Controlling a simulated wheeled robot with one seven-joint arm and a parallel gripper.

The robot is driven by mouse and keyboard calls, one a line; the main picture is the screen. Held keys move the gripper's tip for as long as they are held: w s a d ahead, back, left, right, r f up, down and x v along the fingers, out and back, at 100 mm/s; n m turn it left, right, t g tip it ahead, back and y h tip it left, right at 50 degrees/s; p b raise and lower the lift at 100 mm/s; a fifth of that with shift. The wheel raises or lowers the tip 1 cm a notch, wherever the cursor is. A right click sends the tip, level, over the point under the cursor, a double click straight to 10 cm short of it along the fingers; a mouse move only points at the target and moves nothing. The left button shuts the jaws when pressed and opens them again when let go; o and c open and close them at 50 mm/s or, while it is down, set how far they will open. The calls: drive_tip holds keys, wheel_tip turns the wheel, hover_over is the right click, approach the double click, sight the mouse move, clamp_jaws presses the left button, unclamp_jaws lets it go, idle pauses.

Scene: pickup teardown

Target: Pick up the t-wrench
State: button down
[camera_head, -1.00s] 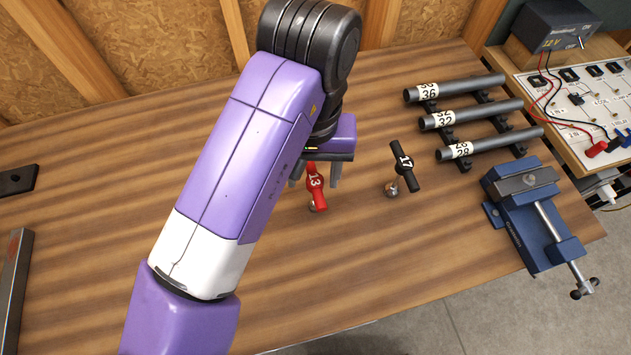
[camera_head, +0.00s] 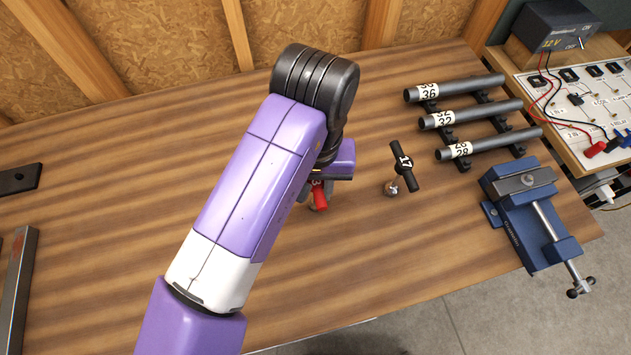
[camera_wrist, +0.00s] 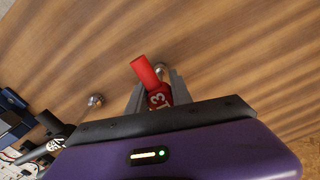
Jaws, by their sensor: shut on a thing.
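A red t-wrench (camera_head: 320,199) marked 13 stands on the wooden bench, its metal lower end towards the bench top. My gripper (camera_head: 318,187) is over it from above, and my arm and gripper hide part of its handle. In the wrist view my gripper (camera_wrist: 158,90) has its fingers on either side of the red handle (camera_wrist: 145,70), shut on it. A black t-wrench (camera_head: 402,167) marked 17 stands to the right, apart from my gripper. I cannot tell whether the red wrench is clear of the bench.
Several labelled dark pipes (camera_head: 478,118) lie on supports at the back right. A blue vise (camera_head: 520,205) sits at the bench's right edge. A wired test board (camera_head: 585,110) stands beyond. Dark metal pieces (camera_head: 18,180) lie at the far left. The bench's middle left is clear.

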drive_tip(key=shift+r, duration=0.15)
wheel_tip(320, 180, up, 20)
drive_tip(key=c, duration=1.7)
unclamp_jaws()
clamp_jaws()
